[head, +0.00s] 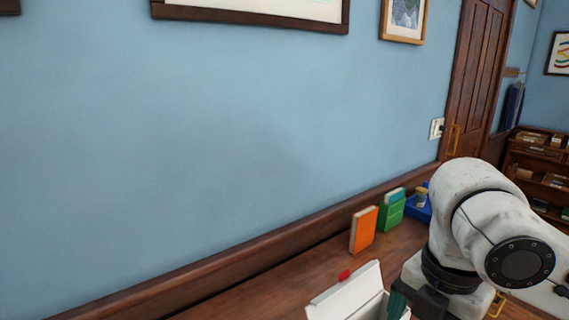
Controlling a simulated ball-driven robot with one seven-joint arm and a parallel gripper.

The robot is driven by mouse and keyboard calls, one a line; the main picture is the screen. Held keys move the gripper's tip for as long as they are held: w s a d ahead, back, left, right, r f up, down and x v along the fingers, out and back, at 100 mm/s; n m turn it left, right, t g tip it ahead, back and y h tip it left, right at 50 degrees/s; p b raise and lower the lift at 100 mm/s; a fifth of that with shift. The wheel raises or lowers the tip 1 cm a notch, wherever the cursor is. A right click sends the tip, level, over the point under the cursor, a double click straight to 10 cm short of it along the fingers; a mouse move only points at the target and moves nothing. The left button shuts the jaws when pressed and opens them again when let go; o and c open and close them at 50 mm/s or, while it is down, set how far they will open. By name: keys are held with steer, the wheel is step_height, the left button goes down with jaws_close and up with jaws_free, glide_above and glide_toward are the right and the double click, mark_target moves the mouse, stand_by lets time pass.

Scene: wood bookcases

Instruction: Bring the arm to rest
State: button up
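My white arm (482,215) is bent at the lower right, above the wooden surface, with a round dark joint cap facing the camera. Dark parts below the arm's dark ring may belong to my gripper, but its fingertips do not show. I cannot tell whether it is open or shut, or whether it holds anything.
A white open box (345,295) with a red tab lies on the wooden surface, a dark teal thing (397,304) beside my arm. An orange book (363,230), a green book (391,213) and a blue item (420,210) stand along the wall. Shelves (540,165) are far right.

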steer(key=w+a+f+m+t+y, duration=0.2)
steer(key=w+a+m+t+y, duration=0.2)
steer(key=a+m+y, duration=0.45)
steer(key=s+d+f+m+t+h, duration=0.1)
steer(key=s+f+m+h, duration=0.25)
steer(key=f+m, duration=0.7)
steer(key=s+d+f+m+g+h, duration=0.2)
steer(key=s+d+f, duration=0.5)
steer(key=s, duration=0.5)
steer(key=s+d+f+m+g+h, duration=0.2)
steer(key=s+d+f+m+h, duration=0.1)
steer(key=s+d+f, duration=0.5)
steer(key=s+f+m, duration=0.1)
steer(key=s+f, duration=0.2)
steer(key=f, duration=0.1)
steer(key=shift+s+d+f+m, duration=0.2)
steer(key=shift+s+m, duration=0.15)
steer(key=shift+m, duration=0.05)
steer(key=shift+a, duration=0.1)
